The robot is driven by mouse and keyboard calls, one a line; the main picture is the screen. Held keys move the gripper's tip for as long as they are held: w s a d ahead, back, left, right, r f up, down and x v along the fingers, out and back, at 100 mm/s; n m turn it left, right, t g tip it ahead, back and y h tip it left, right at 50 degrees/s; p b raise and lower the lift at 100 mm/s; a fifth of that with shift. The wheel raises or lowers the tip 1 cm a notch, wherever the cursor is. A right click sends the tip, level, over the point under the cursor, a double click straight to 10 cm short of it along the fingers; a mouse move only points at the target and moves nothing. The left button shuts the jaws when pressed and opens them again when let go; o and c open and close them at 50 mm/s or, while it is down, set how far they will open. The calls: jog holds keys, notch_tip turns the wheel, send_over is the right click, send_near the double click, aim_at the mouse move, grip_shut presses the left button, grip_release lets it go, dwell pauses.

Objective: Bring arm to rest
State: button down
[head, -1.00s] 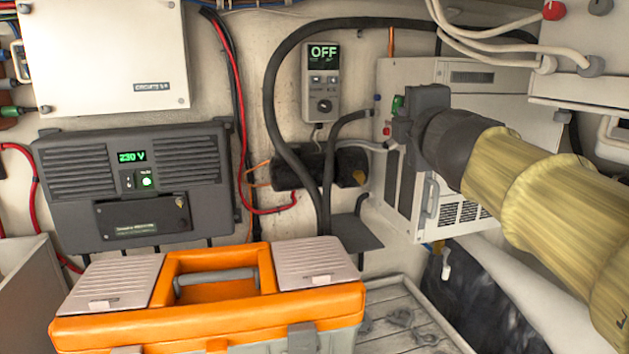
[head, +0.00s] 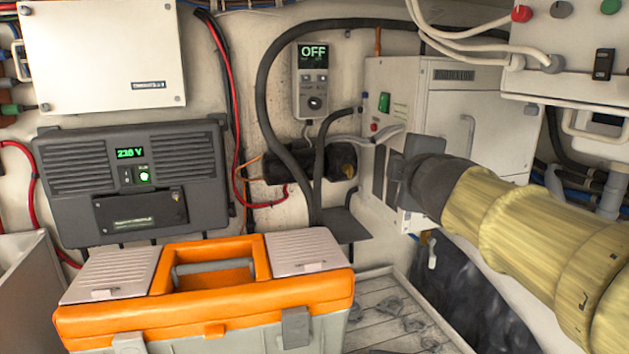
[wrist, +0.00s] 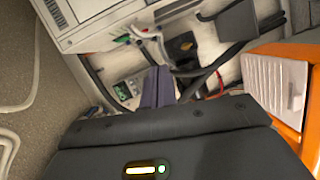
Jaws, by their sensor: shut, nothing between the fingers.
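My arm reaches in from the right in the head view, its yellow links ending in a dark wrist. My gripper (head: 394,180) is at its left end, in front of the lower front of the white cabinet (head: 490,115). In the wrist view the two fingers of my gripper (wrist: 158,88) lie together, with nothing between them. Their tips appear apart from the wall equipment behind them. In the head view the fingers are small and partly hidden by the wrist.
An orange toolbox (head: 205,310) stands in front at lower left, right of a pale panel. The grey inverter (head: 135,185) and the control box (head: 312,80) reading OFF hang on the wall. Black hoses (head: 270,75) loop between. A slatted board (head: 385,310) lies right of the toolbox.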

notch_tip(320, 180, down, 15)
jog(key=s+d+m+g, duration=0.1)
jog(key=d+m+g, duration=0.1)
jog(key=m+g, duration=0.25)
jog(key=s+a+f+m+g, duration=0.1)
jog(key=s+f+m+g, duration=0.3)
jog(key=s+f, duration=0.5)
jog(key=s+a+f+m+g, duration=0.1)
jog(key=s+f+m+g, duration=0.4)
jog(key=f, duration=1.1)
jog(key=s+m, duration=0.3)
jog(key=s, duration=0.1)
jog(key=shift+a+f, duration=0.15)
jog(key=shift+s, duration=0.1)
jog(key=shift+w, duration=0.35)
jog(key=shift+s+a, duration=0.1)
jog(key=shift+s, duration=0.05)
